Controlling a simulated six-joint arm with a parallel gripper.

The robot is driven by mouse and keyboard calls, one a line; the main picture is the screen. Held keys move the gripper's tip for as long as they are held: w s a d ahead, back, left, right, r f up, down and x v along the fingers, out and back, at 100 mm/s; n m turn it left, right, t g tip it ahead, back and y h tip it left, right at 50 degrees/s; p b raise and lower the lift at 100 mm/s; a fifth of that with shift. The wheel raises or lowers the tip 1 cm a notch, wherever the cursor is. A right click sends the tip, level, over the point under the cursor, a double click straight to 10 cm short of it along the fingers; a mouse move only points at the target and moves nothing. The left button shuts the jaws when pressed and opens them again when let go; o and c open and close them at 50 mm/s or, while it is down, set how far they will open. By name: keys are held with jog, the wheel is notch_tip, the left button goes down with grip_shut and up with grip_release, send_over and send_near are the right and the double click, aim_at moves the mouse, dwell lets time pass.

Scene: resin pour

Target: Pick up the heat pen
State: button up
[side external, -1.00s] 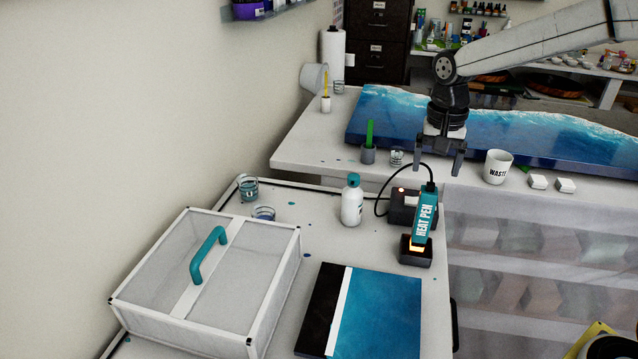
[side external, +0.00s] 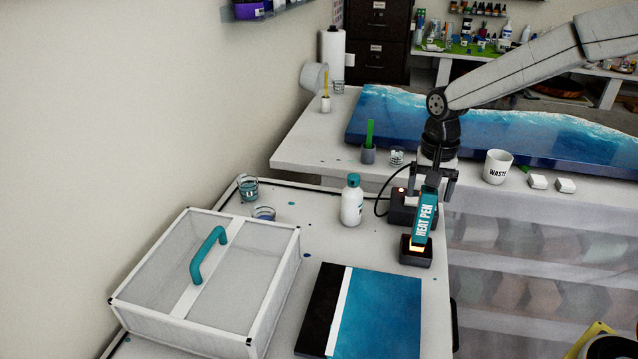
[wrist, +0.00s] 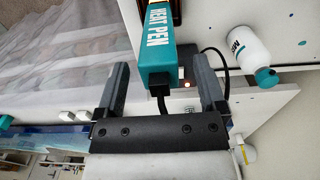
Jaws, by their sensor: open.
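The heat pen (side external: 424,219) is teal with white lettering and stands tilted in its dark holder (side external: 415,251), which has a glowing orange spot. A black cable runs from its upper end to a dark box behind it. My gripper (side external: 429,198) is open at the pen's upper end, seemingly with one finger on each side. In the wrist view the heat pen (wrist: 158,45) lies between the two open fingers of my gripper (wrist: 167,85), nearer their tips, with a visible gap on both sides. The fingers are not closed on it.
A white bottle with a teal cap (side external: 351,203) stands left of the pen. A blue panel (side external: 375,315) lies in front. A lidded box with a teal handle (side external: 205,275) is at the left. A WASTE cup (side external: 497,167) stands on the back table.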

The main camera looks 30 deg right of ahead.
jog(key=shift+f, duration=0.95)
grip_shut()
